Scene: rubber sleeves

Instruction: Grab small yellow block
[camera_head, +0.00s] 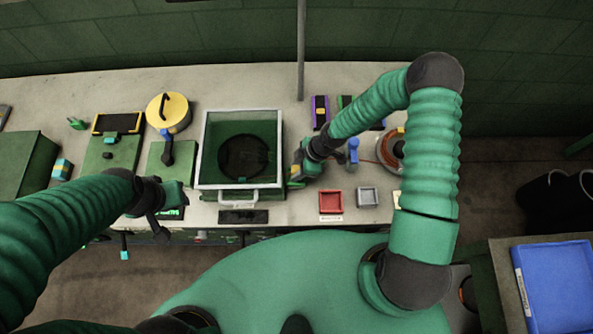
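A small yellow patch (320,112), which may be the yellow block, shows on a purple tray or block (320,122) at the back of the bench, right of the glass-lidded box. My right gripper (297,173) is low beside the right side of that box, in front of the purple piece. Green and yellow-orange colours show at its fingers; I cannot tell whether they are a held thing. Its opening is too small to judge. My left gripper (166,208) is over the bench's front edge, left of the box, apart from the yellow patch; its finger gap is unclear.
The framed glass-lidded box (243,118) stands mid-bench. A yellow round lid (169,112) is at the back left. A red tray (331,201) and a grey tray (368,196) lie at the front right. A blue bin (555,285) is far right.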

